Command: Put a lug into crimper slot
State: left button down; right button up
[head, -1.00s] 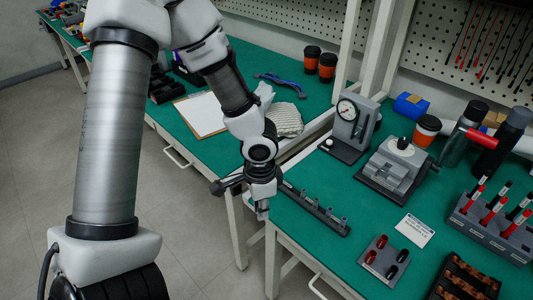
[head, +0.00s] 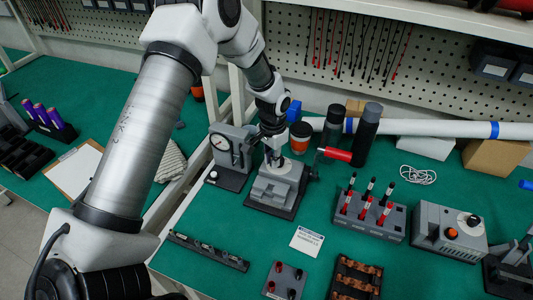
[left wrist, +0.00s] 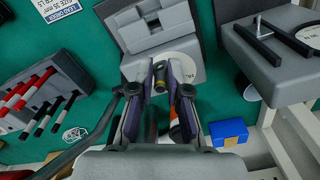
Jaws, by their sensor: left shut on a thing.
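My left gripper (head: 272,153) hangs over the grey crimper (head: 272,192), which stands on a dark base and has a red handle (head: 336,154). In the left wrist view the gripper (left wrist: 164,68) has its two fingers closed on a small dark lug (left wrist: 160,82), partly hidden between them. The crimper's grey block (left wrist: 150,28) with its slot lies just past the fingertips there. I cannot tell whether the lug touches the crimper. A black lug rack (head: 207,250) lies at the front left of the green table. My right gripper is not in view.
A dial gauge stand (head: 229,152) stands close left of the crimper. An orange cup (head: 300,137) and dark bottles (head: 367,134) stand behind it. A pen rack (head: 367,215), a white card (head: 307,241) and a grey block with red and black pieces (head: 284,281) are to the right and front.

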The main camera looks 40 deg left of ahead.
pick_arm(q)
jog(key=shift+d+r+p, duration=0.2)
jog(key=shift+r+p, duration=0.05)
jog(key=shift+p, duration=0.25)
jog(key=f+b, duration=0.1)
jog(key=f, duration=0.1)
jog(key=s+f+b, duration=0.1)
jog(key=f+b, duration=0.1)
jog(key=f, duration=0.1)
jog(key=f+b, duration=0.1)
jog(key=f, duration=0.1)
jog(key=shift+s+f+b, duration=0.15)
jog(key=shift+s+b, duration=0.1)
jog(key=shift+b, duration=0.15)
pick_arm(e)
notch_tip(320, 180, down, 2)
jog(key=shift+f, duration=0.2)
pick_arm(q)
jog(key=shift+d, duration=0.1)
jog(key=shift+f, duration=0.3)
jog(key=shift+f, duration=0.15)
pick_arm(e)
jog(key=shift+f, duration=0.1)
